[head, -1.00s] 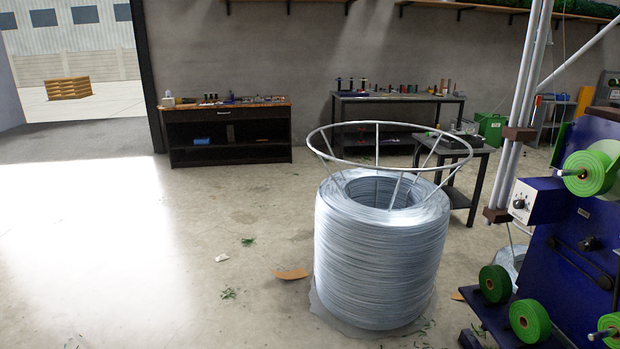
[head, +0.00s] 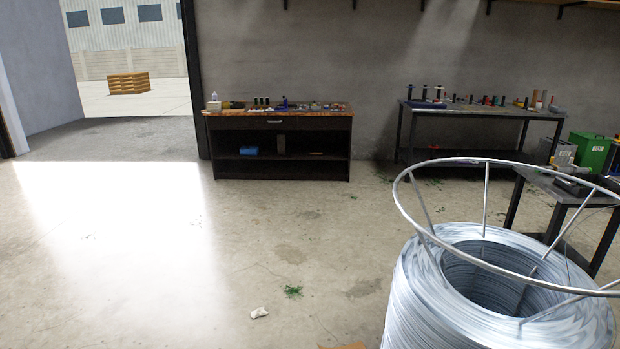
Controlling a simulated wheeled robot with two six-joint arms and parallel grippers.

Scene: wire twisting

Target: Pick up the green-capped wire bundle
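I cannot make out a green-capped wire bundle in the head view. A large coil of silvery wire (head: 420,300) stands on the floor at the lower right, with a wire hoop frame (head: 400,200) rising above it. A dark workbench (head: 350,140) with a wooden top stands against the back wall, with small items on it too small to tell apart. A metal table (head: 480,112) at the back right carries several spools and small items. Neither of my grippers is in view.
A small dark table (head: 562,190) stands behind the coil, near a green box (head: 592,155). Floor scraps (head: 259,313) lie in front. An open doorway (head: 130,100) is at the back left.

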